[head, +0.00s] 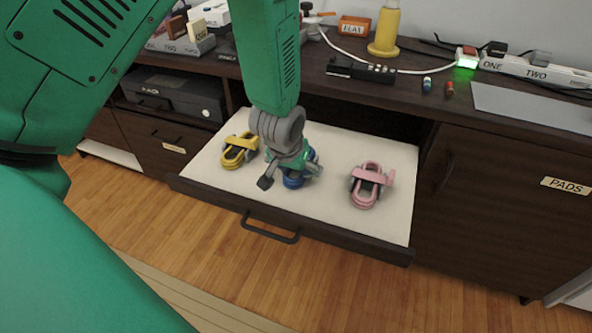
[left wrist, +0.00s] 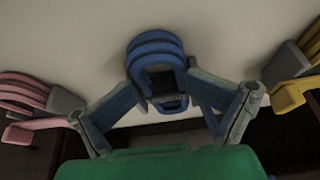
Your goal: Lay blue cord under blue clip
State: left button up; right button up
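The blue cord (left wrist: 155,50) is a looped coil on the pale drawer bottom, and it also shows partly in the head view (head: 293,181). The blue clip, with a dark block (left wrist: 166,86) and a blue lever (left wrist: 172,105), sits at the coil's near end. My left gripper (left wrist: 162,85) points down over it. Its fingers are spread, one on each side of the clip; I cannot tell whether they touch it. In the head view the left gripper (head: 278,165) hides much of the cord and clip. My right gripper is not in view.
The open drawer (head: 330,215) also holds a yellow cord and clip (head: 236,153) to the left and a pink cord and clip (head: 368,183) to the right. The counter (head: 440,95) overhangs behind. Pale drawer floor is clear between the coils.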

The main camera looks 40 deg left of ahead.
pick_arm(q)
jog(key=v, duration=1.2)
jog(key=shift+s+f, duration=0.1)
jog(key=shift+f, duration=0.05)
dwell(0.4)
